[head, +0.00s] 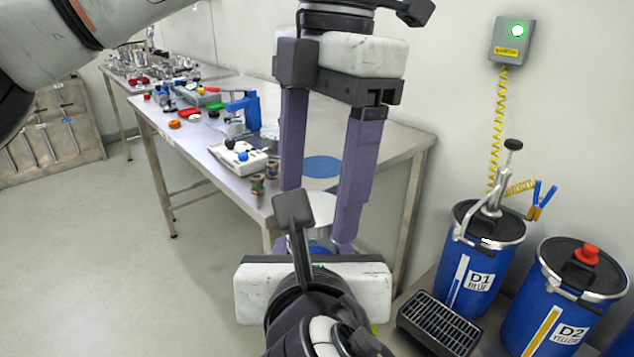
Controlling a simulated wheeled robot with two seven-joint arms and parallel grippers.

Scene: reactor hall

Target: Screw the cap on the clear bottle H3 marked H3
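My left gripper (318,215) hangs from the top middle, its two long purple fingers pointing down and set apart. A white, round-topped thing (322,206) shows between the fingers, with a whitish and blue part below it. It may be the cap or the bottle; I cannot tell which, nor whether the fingers touch it. My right gripper (312,272) is lower in the middle, seen from behind. No H3 mark can be read, and the clear bottle cannot be made out surely.
A steel table (395,150) stands behind the grippers with a blue disc (322,166), a white device (238,157) and small coloured parts. Blue drums D1 (452,285) and D2 (540,315) and a black grated tray (437,325) are at right. Floor at left is clear.

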